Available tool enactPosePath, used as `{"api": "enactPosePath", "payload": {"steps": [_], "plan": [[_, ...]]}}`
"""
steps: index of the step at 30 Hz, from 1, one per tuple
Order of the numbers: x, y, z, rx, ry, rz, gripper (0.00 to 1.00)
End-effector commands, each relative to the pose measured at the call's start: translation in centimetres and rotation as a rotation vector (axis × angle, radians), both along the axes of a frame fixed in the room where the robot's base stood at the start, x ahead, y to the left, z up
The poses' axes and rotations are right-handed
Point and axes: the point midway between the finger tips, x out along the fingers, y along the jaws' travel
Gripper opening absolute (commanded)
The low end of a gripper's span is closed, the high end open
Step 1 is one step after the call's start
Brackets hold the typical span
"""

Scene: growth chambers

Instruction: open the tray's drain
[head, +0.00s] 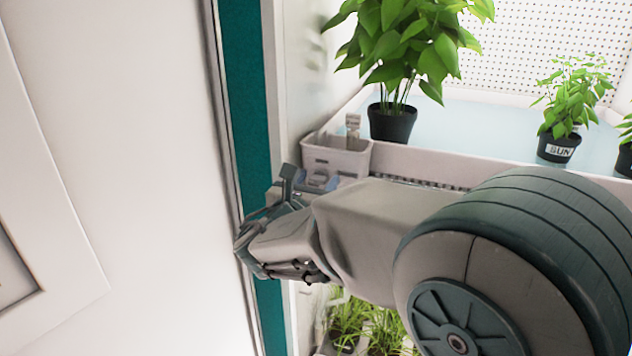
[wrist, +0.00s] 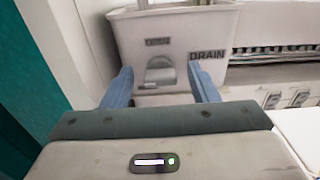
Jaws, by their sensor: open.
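The tray (head: 425,161) is a wide pale tray with a light blue floor inside the chamber. At its near left corner sits a pale drain box (head: 336,158), which also shows in the wrist view (wrist: 190,32), lettered OPEN and DRAIN. A grey drain knob with a lever (wrist: 160,73) sits on its front, below the word OPEN. My gripper (wrist: 162,85) is open, with one blue finger on each side of the knob and gaps between. In the head view my gripper (head: 305,181) is just below the box; my arm hides the knob there. I cannot tell whether the fingers touch the box.
A large leafy plant in a black pot (head: 391,123) stands in the tray near the box. A smaller pot labelled SUN (head: 558,147) stands further right. Grassy plants (head: 385,330) are on a lower level. A teal door-frame strip (head: 243,100) runs close left of my gripper.

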Motion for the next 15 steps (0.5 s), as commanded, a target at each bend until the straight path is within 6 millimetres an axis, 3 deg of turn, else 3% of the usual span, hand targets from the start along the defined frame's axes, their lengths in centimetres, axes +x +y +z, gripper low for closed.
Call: {"api": "enactPosePath", "payload": {"steps": [2,3,7,8,15], "plan": [[-0.01,-0.01,-0.01,0.0,0.0,0.0,0.54],[-0.01,-0.01,-0.01,0.0,0.0,0.0,0.48],[-0.03,-0.01,-0.01,0.0,0.0,-0.001,0.12],[-0.03,-0.01,-0.01,0.0,0.0,-0.001,0.09],[-0.04,-0.03,-0.13,0.011,-0.004,-0.001,0.09]]}}
